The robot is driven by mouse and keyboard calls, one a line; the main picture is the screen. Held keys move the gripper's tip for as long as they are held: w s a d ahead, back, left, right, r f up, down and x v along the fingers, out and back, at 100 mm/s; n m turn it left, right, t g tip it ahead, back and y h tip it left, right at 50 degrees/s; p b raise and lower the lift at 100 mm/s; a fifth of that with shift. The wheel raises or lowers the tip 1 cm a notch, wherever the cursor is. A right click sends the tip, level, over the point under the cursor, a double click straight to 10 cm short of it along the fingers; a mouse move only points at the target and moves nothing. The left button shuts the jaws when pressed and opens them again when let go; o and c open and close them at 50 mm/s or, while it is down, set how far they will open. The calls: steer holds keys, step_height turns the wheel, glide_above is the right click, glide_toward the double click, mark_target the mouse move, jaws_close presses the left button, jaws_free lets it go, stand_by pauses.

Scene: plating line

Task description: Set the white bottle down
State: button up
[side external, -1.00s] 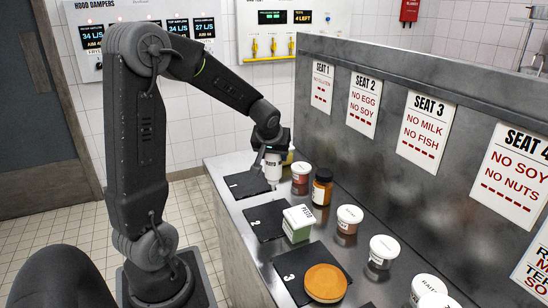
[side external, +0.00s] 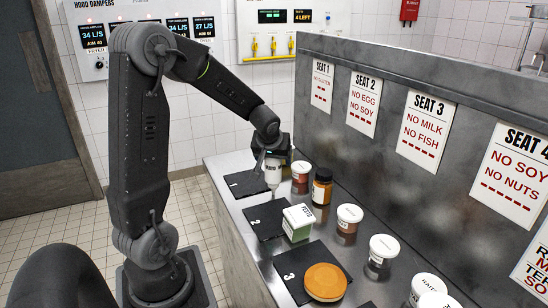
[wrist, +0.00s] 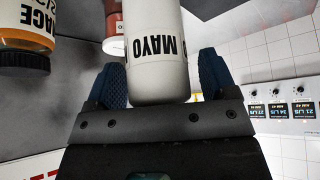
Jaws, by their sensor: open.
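The white bottle (side external: 273,174), labelled MAYO, is at the far end of the steel counter, at the right edge of the black mat marked 1 (side external: 243,184). It looks upright and seems to rest on the surface, though its foot is small in the side view. My gripper (side external: 272,157) is around its upper part. In the wrist view the bottle (wrist: 157,70) lies between the two blue fingers of my gripper (wrist: 158,84). The jaws are open, with a visible gap at the right finger. The left finger lies close beside the bottle.
A red-brown jar (side external: 300,180) and an amber bottle with a black cap (side external: 322,188) stand close to the right. Nearer are a green-and-white carton (side external: 298,224), white-lidded tubs (side external: 349,217) and an orange round item (side external: 325,282). The steel partition (side external: 400,170) bounds the right.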

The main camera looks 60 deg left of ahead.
steer(key=v, duration=1.2)
steer(key=s+d+m+h, duration=0.1)
steer(key=s+d+m, duration=0.2)
steer(key=d, duration=0.4)
steer(key=s+d+m+t+h, duration=0.1)
steer(key=s+d+m+h, duration=0.1)
steer(key=s+d+m, duration=0.2)
steer(key=s+d+m+h, duration=0.2)
steer(key=s+d+m, duration=0.1)
steer(key=d, duration=0.7)
steer(key=shift+s+d+f+m+t, duration=0.2)
steer(key=shift+s+m+t, duration=0.1)
steer(key=shift+s, duration=0.35)
